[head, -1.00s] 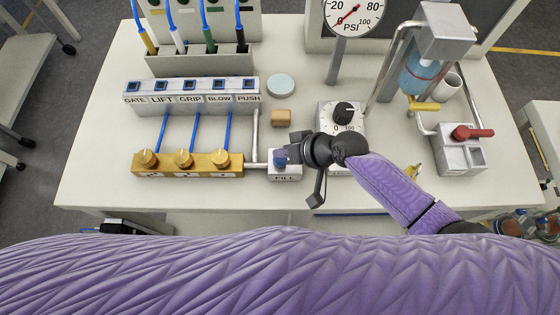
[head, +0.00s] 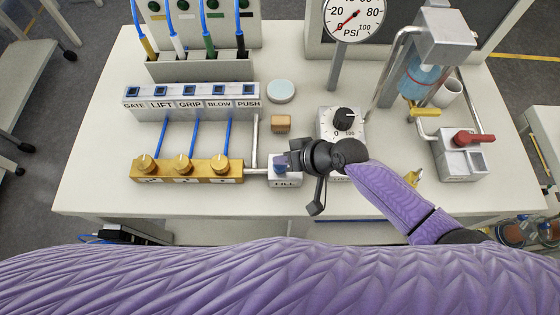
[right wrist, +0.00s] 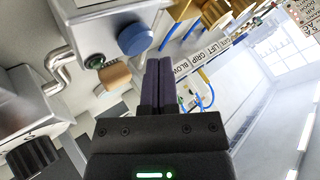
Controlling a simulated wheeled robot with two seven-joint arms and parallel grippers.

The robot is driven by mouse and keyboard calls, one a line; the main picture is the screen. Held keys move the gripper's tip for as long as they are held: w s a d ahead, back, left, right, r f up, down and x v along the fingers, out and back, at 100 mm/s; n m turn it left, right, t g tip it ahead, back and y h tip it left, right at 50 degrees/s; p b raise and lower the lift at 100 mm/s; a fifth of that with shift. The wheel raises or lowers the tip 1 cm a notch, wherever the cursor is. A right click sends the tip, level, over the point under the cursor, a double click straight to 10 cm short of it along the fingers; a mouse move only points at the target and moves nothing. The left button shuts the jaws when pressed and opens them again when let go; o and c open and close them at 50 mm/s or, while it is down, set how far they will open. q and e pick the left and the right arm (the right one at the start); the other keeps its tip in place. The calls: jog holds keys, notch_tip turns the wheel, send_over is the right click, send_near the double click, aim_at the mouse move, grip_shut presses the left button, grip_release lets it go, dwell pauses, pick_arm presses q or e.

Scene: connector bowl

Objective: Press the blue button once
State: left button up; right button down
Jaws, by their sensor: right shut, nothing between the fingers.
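The blue button (right wrist: 135,39) is a round cap on the grey FILL box; in the right wrist view it stands just left of my fingertips. In the head view the FILL box (head: 286,182) is at the front middle of the table, its button partly hidden by my fingers. My right gripper (head: 285,161) is shut and empty, reaching in from the right over that box. In the right wrist view the shut fingers (right wrist: 160,64) lie close beside the button; I cannot tell whether they touch it. My left gripper is not in view.
A brass block with several knobs (head: 190,169) is left of the FILL box. A labelled row of blue switches (head: 190,96) is behind it. A tan block (head: 281,124) and a dial box (head: 343,121) stand nearby. A red-handled valve (head: 470,138) is at right.

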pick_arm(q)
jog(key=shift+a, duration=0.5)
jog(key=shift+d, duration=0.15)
pick_arm(e)
jog(key=shift+f, duration=0.15)
jog(key=shift+f+b, duration=0.35)
jog(key=shift+b, duration=0.05)
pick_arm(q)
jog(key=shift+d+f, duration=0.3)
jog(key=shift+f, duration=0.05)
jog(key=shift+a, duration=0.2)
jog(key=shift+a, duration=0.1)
pick_arm(e)
jog(key=shift+f, duration=0.1)
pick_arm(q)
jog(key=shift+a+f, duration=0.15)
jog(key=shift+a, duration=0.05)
